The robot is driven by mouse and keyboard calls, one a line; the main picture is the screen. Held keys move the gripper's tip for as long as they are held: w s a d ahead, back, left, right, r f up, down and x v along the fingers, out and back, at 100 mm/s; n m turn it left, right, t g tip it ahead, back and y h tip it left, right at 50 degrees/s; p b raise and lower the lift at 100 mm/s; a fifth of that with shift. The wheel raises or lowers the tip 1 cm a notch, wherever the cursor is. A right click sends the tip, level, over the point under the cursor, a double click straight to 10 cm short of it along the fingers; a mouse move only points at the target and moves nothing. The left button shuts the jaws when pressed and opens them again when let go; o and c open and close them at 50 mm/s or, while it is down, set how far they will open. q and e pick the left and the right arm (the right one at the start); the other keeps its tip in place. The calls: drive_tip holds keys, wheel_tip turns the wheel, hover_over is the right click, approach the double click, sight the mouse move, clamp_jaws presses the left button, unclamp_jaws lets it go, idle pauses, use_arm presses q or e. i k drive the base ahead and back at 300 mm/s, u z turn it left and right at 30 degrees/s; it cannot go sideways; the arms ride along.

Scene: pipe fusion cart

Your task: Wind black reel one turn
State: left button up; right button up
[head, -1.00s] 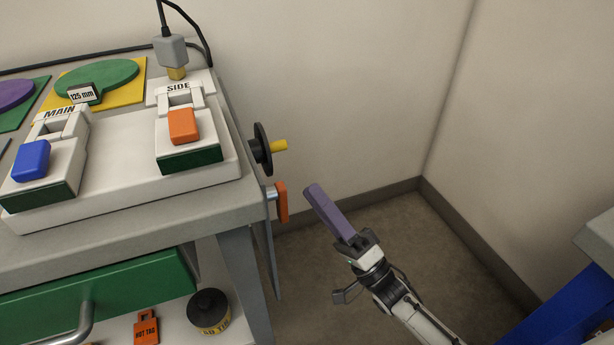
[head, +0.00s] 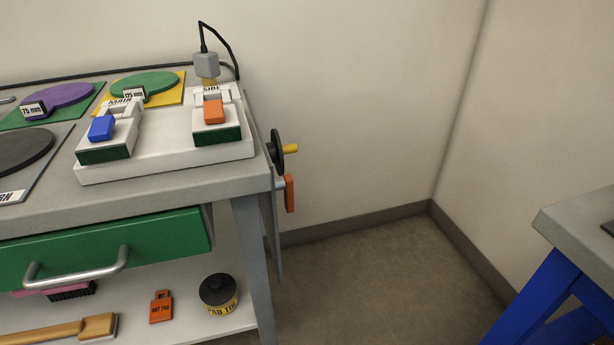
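The black reel (head: 277,150) is mounted on the right end of the grey cart (head: 185,187).
Blue (head: 101,128) and orange (head: 213,111) switches sit on a white base on the cart. A green drawer (head: 105,248) is below. A blue-legged table (head: 585,225) stands at right. The floor between is clear.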

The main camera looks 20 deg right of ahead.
sight(276, 151)
drive_tip(key=k, duration=0.6)
drive_tip(key=u, duration=0.9)
drive_tip(key=i, duration=0.85)
drive_tip(key=z, duration=1.45)
